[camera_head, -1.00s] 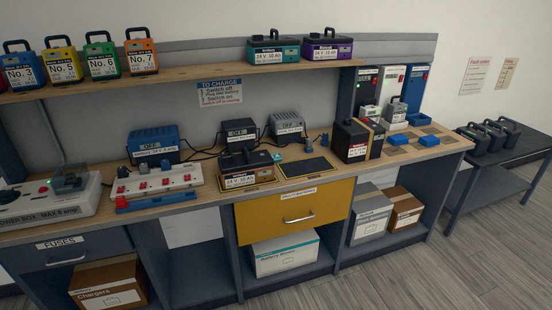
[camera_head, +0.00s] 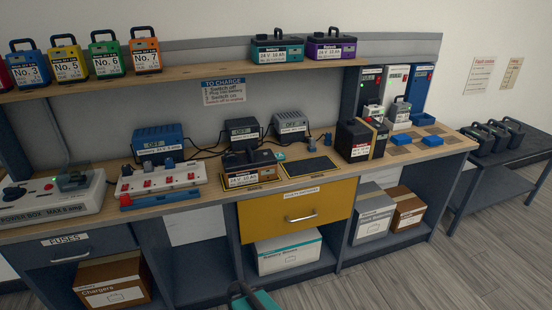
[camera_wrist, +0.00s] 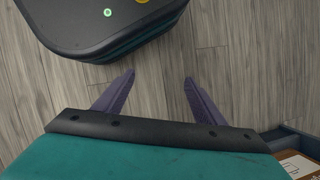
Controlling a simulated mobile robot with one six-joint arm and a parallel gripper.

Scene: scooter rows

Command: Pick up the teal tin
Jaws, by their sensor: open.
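A small, round teal item (camera_head: 280,156), which looks like the teal tin, sits on the bench top in the head view. The tin is not visible in the wrist view.
A shelf (camera_head: 200,75) runs above.

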